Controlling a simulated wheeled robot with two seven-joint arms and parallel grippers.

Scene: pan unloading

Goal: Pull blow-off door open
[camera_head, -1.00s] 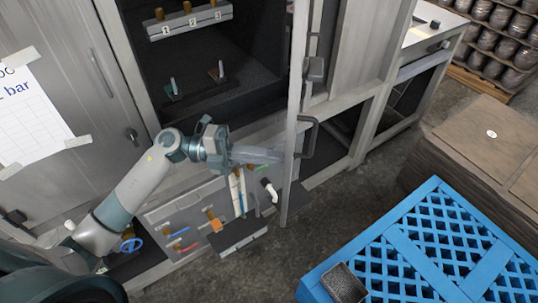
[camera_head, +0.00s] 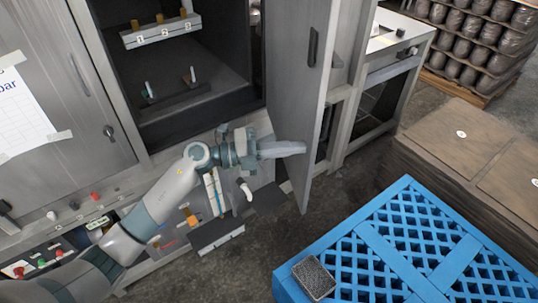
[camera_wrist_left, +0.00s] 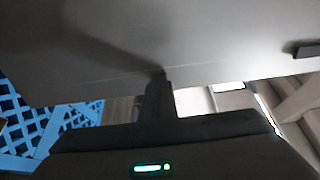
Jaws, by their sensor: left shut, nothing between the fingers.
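The blow-off door (camera_head: 298,95) is a tall grey panel that stands swung out from the dark open cabinet in the head view. A black handle (camera_head: 313,46) sits high on it. My left gripper (camera_head: 302,147) is shut and empty, with its fingertips at the door's inner face, low down. In the left wrist view the door (camera_wrist_left: 110,40) fills the upper part, and the shut fingers (camera_wrist_left: 159,80) reach up to its lower edge. Whether they touch it is hard to tell. My right gripper is not in view.
Inside the cabinet (camera_head: 200,85) is a numbered rack (camera_head: 160,30). A blue crate-like pallet (camera_head: 420,250) with a small dark block (camera_head: 313,277) stands at front right. Grey floor (camera_head: 345,205) is free between door and pallet.

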